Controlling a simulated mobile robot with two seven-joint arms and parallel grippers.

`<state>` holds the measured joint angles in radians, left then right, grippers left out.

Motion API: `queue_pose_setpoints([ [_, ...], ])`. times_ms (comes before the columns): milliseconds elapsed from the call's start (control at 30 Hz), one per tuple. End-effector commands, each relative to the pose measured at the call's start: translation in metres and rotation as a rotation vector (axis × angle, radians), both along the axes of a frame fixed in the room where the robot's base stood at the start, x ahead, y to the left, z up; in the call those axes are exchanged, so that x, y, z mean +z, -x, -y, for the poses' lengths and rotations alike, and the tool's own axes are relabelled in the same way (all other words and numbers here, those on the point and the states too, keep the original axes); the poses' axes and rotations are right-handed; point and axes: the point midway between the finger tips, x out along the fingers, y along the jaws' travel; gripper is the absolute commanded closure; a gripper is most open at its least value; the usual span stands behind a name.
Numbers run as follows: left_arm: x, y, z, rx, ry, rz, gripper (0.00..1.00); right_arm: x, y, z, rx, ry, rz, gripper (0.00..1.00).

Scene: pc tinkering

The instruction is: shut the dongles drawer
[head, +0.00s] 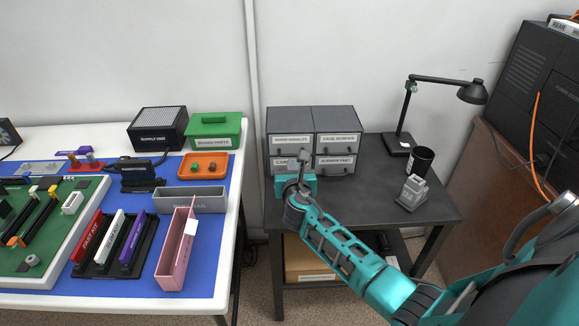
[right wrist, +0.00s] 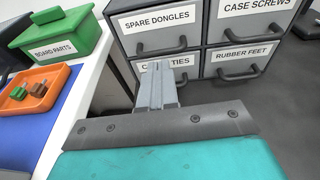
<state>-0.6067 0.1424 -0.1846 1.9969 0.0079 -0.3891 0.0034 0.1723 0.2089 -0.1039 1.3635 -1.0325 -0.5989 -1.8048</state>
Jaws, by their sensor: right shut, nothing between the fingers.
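The spare dongles drawer (head: 281,147) is the upper left one of a grey four-drawer cabinet (head: 311,115) on the dark table. Its labelled front also shows in the right wrist view (right wrist: 135,44). It looks flush or nearly flush; I cannot tell if a small gap remains. My right gripper (head: 304,157) is in front of the cabinet's left column, fingers together and empty. In the right wrist view the fingertips (right wrist: 158,68) overlap the lower left cable ties drawer (right wrist: 186,62), just below the dongles handle, and partly hide its label. I cannot tell whether they touch. My left gripper is not in view.
The rubber feet drawer (right wrist: 215,70) and case screws drawer (right wrist: 220,32) are on the right. A desk lamp (head: 397,141), black mug (head: 420,160) and grey stand (head: 411,192) are right of the cabinet. The white workbench (head: 225,235) is left, across a gap.

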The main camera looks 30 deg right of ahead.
Motion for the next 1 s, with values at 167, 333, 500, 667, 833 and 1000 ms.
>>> queue_pose_setpoints([
  [167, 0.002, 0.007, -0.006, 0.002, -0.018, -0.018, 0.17, 0.01, 0.028, -0.014, 0.003, -0.001, -0.003, 1.0],
  [333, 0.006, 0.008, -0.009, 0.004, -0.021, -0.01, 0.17, 0.016, 0.059, -0.032, 0.003, -0.002, -0.001, 1.0],
  [500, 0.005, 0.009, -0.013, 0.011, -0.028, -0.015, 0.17, 0.021, 0.078, -0.043, 0.001, -0.001, -0.001, 1.0],
  [667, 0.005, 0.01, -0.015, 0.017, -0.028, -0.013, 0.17, 0.022, 0.085, -0.047, 0.001, 0.001, 0.0, 1.0],
  [833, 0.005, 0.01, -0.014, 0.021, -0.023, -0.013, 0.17, 0.022, 0.086, -0.048, 0.0, -0.008, 0.001, 1.0],
  [1000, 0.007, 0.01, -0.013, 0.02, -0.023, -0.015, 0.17, 0.003, 0.1, -0.06, -0.007, -0.24, 0.037, 1.0],
])
